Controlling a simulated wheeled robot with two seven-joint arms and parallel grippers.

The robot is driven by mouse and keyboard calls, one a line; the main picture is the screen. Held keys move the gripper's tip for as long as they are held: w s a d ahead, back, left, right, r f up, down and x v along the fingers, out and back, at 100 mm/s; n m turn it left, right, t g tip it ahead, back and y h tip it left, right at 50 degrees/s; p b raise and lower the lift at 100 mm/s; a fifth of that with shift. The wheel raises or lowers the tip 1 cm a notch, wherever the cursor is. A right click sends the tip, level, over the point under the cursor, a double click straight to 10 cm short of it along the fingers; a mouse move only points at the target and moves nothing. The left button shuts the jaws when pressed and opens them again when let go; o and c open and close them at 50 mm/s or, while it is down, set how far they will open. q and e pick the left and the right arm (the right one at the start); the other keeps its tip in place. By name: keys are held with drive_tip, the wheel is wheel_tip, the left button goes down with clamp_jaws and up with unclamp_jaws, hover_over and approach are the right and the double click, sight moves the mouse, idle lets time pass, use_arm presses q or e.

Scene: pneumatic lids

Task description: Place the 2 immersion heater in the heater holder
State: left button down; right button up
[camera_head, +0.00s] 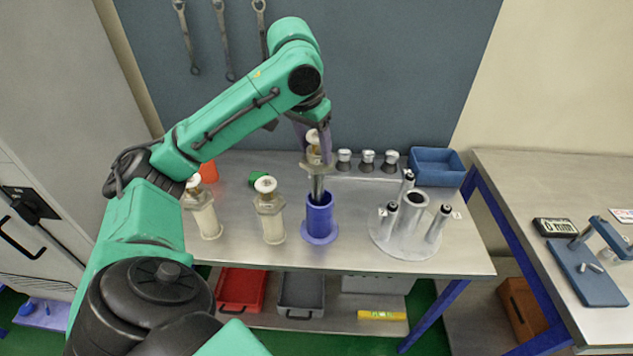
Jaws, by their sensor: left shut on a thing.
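My left gripper (313,140) is shut on an immersion heater (315,166) with a brass-coloured head and grey metal rods. It holds the heater about upright over a blue cylindrical holder (320,226). The rod ends overlap the holder's open mouth; how deep they are inside I cannot tell. The fingers partly hide the held heater's head. My right gripper is not in view.
A grey round stand with several upright tubes (400,240) is right of the blue holder. Behind are several small silver-capped pieces (367,161) and a blue bin (437,167). Red (241,291) and grey (301,293) trays lie below. Another table (560,185) is at right.

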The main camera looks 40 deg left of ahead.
sight(318, 181)
use_arm(q)
drive_tip(key=x, duration=0.5)
drive_tip(key=shift+f, duration=0.15)
drive_tip(key=f, duration=0.1)
drive_tip(key=f+b, duration=0.1)
drive_tip(key=shift+s+d+f, duration=0.1)
drive_tip(key=shift+s+f, duration=0.2)
drive_tip(key=shift+f, duration=0.3)
drive_tip(key=shift+w, duration=0.15)
drive_tip(key=shift+f, duration=0.45)
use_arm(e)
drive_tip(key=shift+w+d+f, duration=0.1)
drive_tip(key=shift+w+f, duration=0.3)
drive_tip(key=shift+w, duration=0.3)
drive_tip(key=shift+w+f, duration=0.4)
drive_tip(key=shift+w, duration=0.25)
use_arm(q)
drive_tip(key=shift+f, duration=0.15)
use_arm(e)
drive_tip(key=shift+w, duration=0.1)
use_arm(q)
drive_tip(key=shift+c, duration=1)
unclamp_jaws()
